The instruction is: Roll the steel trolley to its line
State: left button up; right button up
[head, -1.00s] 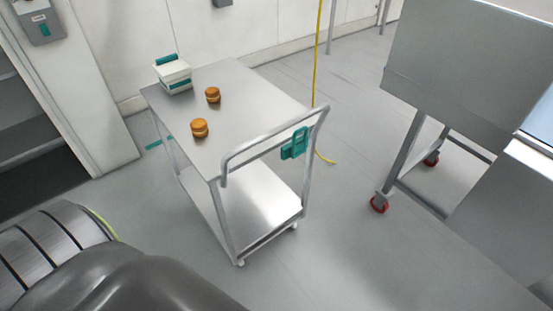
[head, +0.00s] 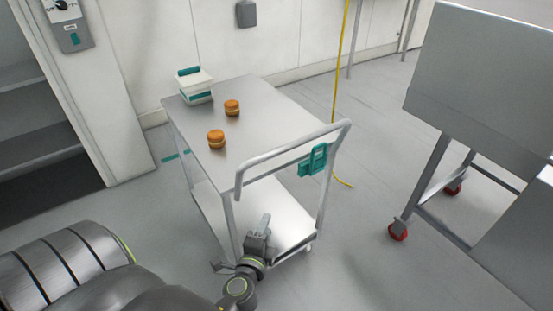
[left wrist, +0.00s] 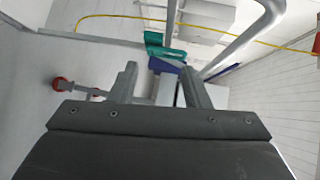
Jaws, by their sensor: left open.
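The steel trolley (head: 275,118) stands on the grey floor with a bent tube handle (head: 300,143) on its near right end. A teal fitting (head: 314,160) hangs at the handle; it also shows in the left wrist view (left wrist: 158,47). A short teal line (head: 176,156) lies on the floor beyond the trolley's left side, partly hidden by it. My left gripper (head: 265,221) is open and empty, below the handle and in front of the lower shelf in the head view. In the left wrist view its fingers (left wrist: 160,82) point toward the handle, apparently apart from it. My right gripper is out of view.
Two filled rounds (head: 232,108) (head: 216,140) and a white tub with teal parts (head: 194,86) sit on the trolley top. A grey unit on red castors (head: 398,231) stands at the right. A yellow cable (head: 342,60) hangs behind.

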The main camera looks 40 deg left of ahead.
aim_at(275, 156)
pick_arm(q)
notch_tip(275, 156, up, 11)
jog(key=m+t+y, duration=0.2)
jog(key=t, duration=0.1)
jog(key=p+x, duration=0.2)
jog(key=x, duration=0.3)
jog(key=p+x, duration=0.2)
jog(key=x, duration=0.3)
jog(key=f+p+x, duration=0.1)
jog(key=x, duration=0.5)
jog(key=shift+a+p, duration=0.3)
jog(key=shift+p, duration=0.1)
jog(key=shift+w+a+r, duration=0.1)
jog(key=shift+w+a, duration=0.1)
jog(key=shift+w, duration=0.2)
jog(key=shift+c, duration=0.4)
grip_shut()
